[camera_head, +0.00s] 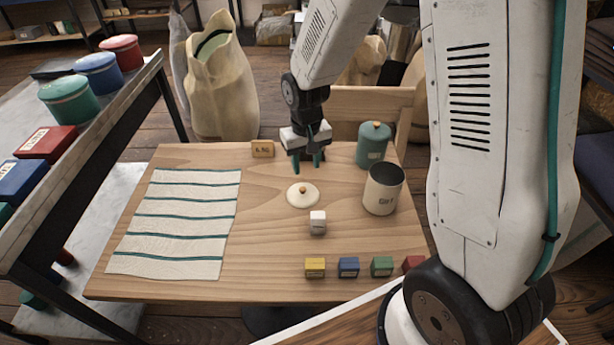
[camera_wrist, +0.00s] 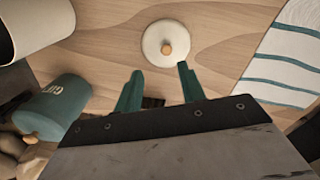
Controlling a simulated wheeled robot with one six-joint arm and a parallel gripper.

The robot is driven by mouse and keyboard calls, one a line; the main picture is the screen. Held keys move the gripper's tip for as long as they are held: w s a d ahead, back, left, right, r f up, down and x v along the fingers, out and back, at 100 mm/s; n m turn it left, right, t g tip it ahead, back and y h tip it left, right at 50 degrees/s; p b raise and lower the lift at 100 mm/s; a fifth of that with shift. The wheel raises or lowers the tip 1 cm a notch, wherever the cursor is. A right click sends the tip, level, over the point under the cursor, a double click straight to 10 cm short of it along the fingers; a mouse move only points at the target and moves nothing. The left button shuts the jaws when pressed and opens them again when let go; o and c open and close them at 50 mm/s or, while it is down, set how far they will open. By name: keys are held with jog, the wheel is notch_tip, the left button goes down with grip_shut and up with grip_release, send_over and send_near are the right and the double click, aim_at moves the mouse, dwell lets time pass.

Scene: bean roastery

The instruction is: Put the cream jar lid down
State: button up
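The cream jar lid (camera_head: 303,195) lies flat on the wooden table, with its round wooden knob up. It also shows in the wrist view (camera_wrist: 152,43), beyond my fingertips. The open cream jar (camera_head: 382,190) stands upright to the right of the lid, without a lid on it. My gripper (camera_head: 308,166) is above the table, just behind the lid and apart from it. In the wrist view, its two green fingers (camera_wrist: 159,82) are spread with nothing between them.
A lidded green jar (camera_head: 373,146) stands behind the cream jar. A white cube (camera_head: 318,222) is in front of the lid. Several coloured cubes line the front edge. A striped cloth (camera_head: 180,222) covers the left side. A small wooden tag (camera_head: 262,149) stands at the back.

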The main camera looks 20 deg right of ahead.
jog(key=s+d+r, duration=0.1)
jog(key=s+r, duration=0.5)
jog(key=r, duration=0.3)
jog(key=s+d+r, duration=0.1)
jog(key=s+r, duration=0.5)
jog(key=r, duration=0.3)
jog(key=s+r, duration=0.2)
jog(key=s, duration=0.5)
jog(key=s+d+r+t, duration=0.1)
jog(key=s+r, duration=0.2)
jog(key=s, duration=0.4)
jog(key=shift+d, duration=0.15)
jog(key=shift+s, duration=0.15)
